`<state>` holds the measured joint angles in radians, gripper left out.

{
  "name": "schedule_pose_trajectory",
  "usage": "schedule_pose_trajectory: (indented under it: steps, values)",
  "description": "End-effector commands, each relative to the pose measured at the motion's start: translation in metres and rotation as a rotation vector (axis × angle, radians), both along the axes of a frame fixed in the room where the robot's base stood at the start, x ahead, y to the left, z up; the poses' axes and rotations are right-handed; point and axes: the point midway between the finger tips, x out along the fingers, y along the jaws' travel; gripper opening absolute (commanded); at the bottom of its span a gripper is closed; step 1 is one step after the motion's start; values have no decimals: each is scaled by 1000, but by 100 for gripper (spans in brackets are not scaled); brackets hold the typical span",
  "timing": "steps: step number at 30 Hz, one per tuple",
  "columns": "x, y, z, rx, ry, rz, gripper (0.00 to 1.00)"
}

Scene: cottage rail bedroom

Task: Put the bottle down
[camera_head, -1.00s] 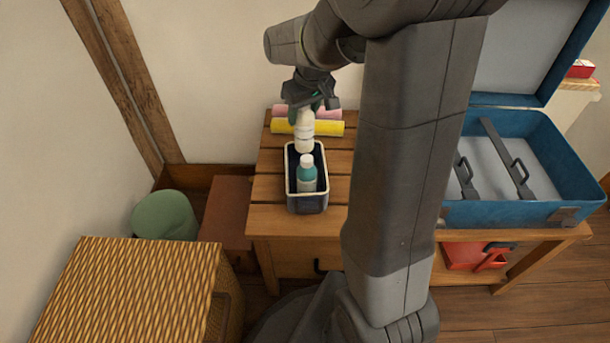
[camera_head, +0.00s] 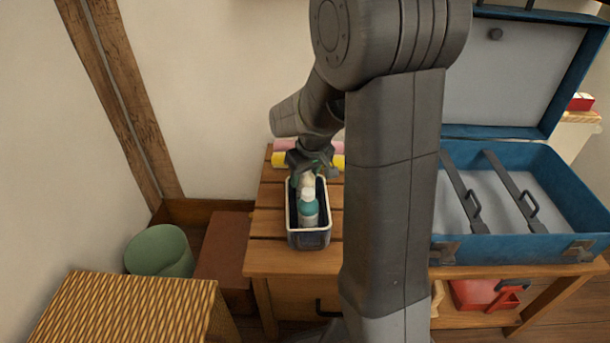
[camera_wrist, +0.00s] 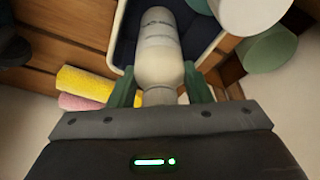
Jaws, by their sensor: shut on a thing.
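My gripper (camera_head: 309,170) is shut on a white bottle (camera_wrist: 159,50), its two green fingers on either side of the bottle's narrow upper part. The bottle points base-down into a dark blue bin with a pale rim (camera_head: 291,218) on the wooden table. In the head view only a little of the white bottle (camera_head: 307,181) shows, behind a teal bottle (camera_head: 309,212) that stands in the front of the same bin. Whether the white bottle's base touches the bin floor is hidden.
A yellow roll (camera_head: 279,160) and a pink roll (camera_head: 285,145) lie behind the bin. An open blue case (camera_head: 510,250) is to the right, beyond my arm. A wicker box (camera_head: 130,310) and a green round container (camera_head: 160,250) stand at left. Bare table boards (camera_head: 268,225) flank the bin.

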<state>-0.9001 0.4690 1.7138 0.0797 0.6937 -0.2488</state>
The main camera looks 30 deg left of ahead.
Motion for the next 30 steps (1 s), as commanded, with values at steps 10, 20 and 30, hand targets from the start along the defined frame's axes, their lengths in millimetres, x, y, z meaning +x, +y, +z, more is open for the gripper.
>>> schedule_pose_trajectory:
  steps: [10,20,30]
  values:
    - [0,0,-1,-1,0,0,66]
    - [-3,-5,29,2,-2,0,66]
    - [-11,-22,97,2,-2,0,66]
